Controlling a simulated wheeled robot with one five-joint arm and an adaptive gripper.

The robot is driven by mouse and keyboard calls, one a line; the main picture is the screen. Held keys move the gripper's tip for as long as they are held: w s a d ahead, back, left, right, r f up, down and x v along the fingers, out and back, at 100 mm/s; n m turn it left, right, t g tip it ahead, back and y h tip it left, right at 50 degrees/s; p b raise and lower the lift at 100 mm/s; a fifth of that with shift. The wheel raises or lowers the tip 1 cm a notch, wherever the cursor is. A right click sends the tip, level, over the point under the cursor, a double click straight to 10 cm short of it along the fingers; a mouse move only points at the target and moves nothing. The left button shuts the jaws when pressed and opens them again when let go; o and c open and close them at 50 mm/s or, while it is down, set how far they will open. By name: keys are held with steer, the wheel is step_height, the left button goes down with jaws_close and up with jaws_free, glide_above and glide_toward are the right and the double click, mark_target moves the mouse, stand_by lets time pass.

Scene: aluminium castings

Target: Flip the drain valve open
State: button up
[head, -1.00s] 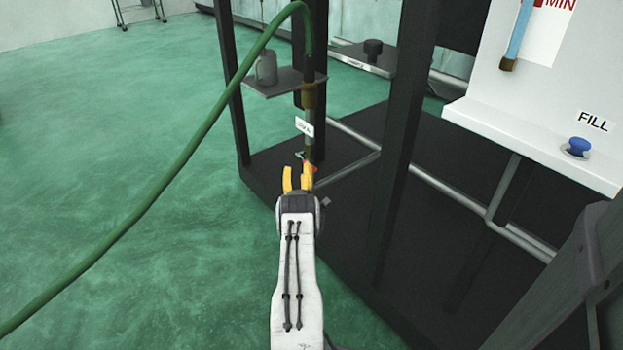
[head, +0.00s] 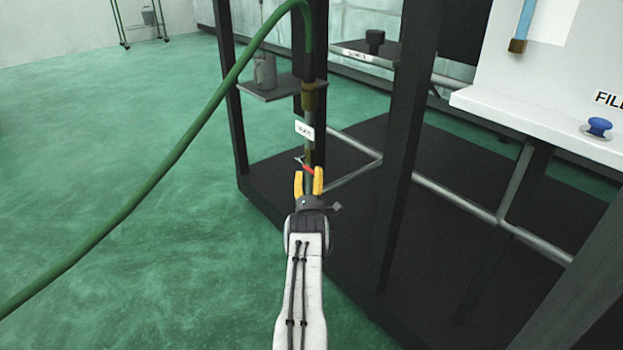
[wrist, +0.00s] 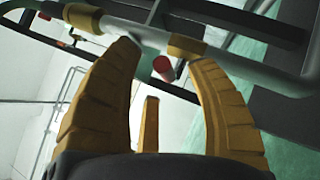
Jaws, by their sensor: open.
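The drain valve's red lever (head: 307,169) sits low on a vertical pipe (head: 309,120), below a small white label and under the green hose. In the wrist view, the red-ended lever (wrist: 164,69) shows between the fingertips of my gripper (wrist: 165,58), close to a pipe with brass fittings (wrist: 186,45). The fingers stand apart on either side of the lever in that view. I cannot tell whether either finger touches it.
The green hose (head: 150,175) arcs from the pipe down to the lower left. A dark upright post (head: 402,150) stands right of my gripper. A white panel ledge with a blue FILL knob (head: 597,127) is at the right. Green floor (head: 90,150) at left is open.

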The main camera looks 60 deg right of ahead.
steer(key=shift+b+x, duration=0.35)
steer(key=shift+x, duration=0.7)
steer(key=shift+c, duration=0.4)
jaws_close()
